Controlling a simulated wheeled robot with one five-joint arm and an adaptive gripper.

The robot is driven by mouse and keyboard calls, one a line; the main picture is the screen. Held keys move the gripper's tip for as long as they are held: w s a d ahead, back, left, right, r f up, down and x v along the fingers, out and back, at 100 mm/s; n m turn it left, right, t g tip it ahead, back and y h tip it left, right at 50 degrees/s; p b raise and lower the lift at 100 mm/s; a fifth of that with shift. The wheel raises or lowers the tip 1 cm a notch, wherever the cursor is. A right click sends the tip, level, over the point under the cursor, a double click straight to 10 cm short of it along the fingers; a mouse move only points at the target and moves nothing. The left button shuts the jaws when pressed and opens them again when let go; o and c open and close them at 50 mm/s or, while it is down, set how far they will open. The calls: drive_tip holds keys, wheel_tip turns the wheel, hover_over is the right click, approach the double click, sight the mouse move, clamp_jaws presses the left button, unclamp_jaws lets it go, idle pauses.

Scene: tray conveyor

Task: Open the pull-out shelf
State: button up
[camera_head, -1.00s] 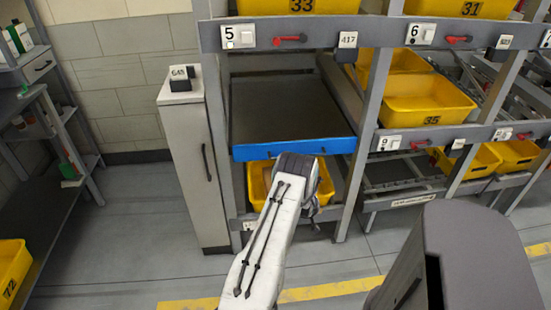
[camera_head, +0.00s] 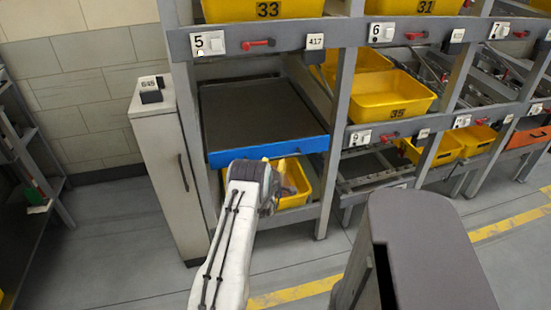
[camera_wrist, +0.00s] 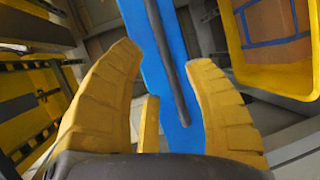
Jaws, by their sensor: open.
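The pull-out shelf (camera_head: 262,110) is a dark flat tray with a blue front edge (camera_head: 268,150), set in the grey rack below the bay marked 5. In the wrist view the blue front (camera_wrist: 160,60) runs down the middle with a dark bar-like handle (camera_wrist: 172,65) along it. My gripper (camera_wrist: 168,65) is open, with one yellow finger on each side of the blue front and handle. The fingers appear apart from the handle; the exact gap is hard to tell. In the head view my arm reaches up to just below the blue edge and its wrist hides the fingers.
A yellow bin (camera_head: 299,180) sits under the shelf; a yellow bin with a box inside shows at the wrist view's right (camera_wrist: 305,78). A narrow white cabinet (camera_head: 165,165) stands close on the left. Open floor (camera_head: 110,245) lies in front.

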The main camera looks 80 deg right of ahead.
sight(276, 158)
drive_tip(key=d, duration=0.1)
drive_tip(key=d+f+n, duration=0.1)
drive_tip(key=d, duration=0.1)
drive_tip(key=shift+d+p, duration=0.3)
drive_tip(key=shift+d+f+b, duration=0.15)
drive_tip(key=shift+d+b, duration=0.1)
drive_tip(key=shift+d, duration=0.6)
drive_tip(key=shift+d+f+b, duration=0.1)
drive_tip(key=shift+d+b, duration=0.15)
drive_tip(key=shift+d, duration=0.6)
drive_tip(key=shift+o, duration=0.3)
drive_tip(key=shift+d, duration=0.1)
clamp_jaws()
